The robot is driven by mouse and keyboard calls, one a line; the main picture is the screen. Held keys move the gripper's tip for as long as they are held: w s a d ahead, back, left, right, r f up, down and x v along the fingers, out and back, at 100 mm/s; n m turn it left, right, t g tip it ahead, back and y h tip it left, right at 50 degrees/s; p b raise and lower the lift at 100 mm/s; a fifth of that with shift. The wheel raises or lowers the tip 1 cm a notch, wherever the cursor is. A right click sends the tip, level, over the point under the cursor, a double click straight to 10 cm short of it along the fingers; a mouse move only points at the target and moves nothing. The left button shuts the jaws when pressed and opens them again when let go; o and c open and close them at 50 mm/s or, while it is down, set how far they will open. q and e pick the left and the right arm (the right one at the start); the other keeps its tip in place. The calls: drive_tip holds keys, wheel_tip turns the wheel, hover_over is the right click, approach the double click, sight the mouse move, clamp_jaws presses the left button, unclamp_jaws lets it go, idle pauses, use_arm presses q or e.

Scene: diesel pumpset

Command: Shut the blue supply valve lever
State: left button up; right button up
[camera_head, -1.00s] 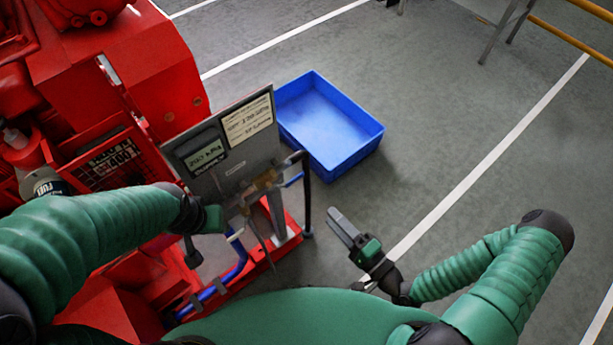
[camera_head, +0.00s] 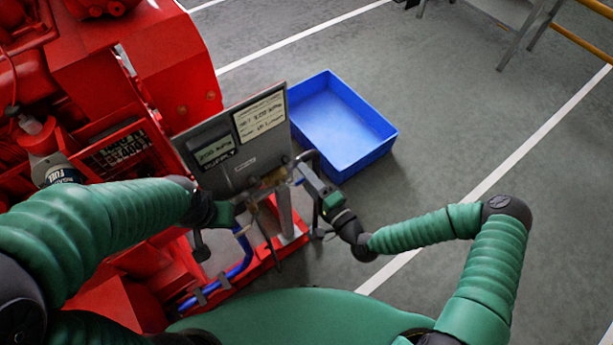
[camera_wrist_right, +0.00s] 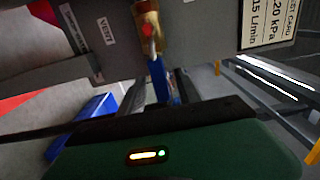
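The blue lever (camera_wrist_right: 159,80) hangs below a brass valve fitting (camera_wrist_right: 147,28) in the right wrist view. In the head view the brass fitting (camera_head: 272,180) is under the grey panel, and a small blue part (camera_head: 298,182), likely the lever, shows at its right. My right gripper (camera_head: 310,178) is beside that blue part, its fingers seen edge-on; contact and finger gap cannot be told. Its green body (camera_wrist_right: 180,150) fills the bottom of the wrist view. My left gripper (camera_head: 222,214) is left of the fitting, its fingers mostly hidden.
The grey gauge panel (camera_head: 238,165) stands upright above the fitting. A dark bent pipe (camera_head: 315,200) stands close to my right gripper. A blue pipe (camera_head: 238,265) runs low on the red frame. A blue bin (camera_head: 340,120) sits on the floor behind.

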drive_tip(key=c, duration=0.8)
clamp_jaws()
drive_tip(key=shift+s+f, duration=0.15)
drive_tip(key=shift+f, duration=0.05)
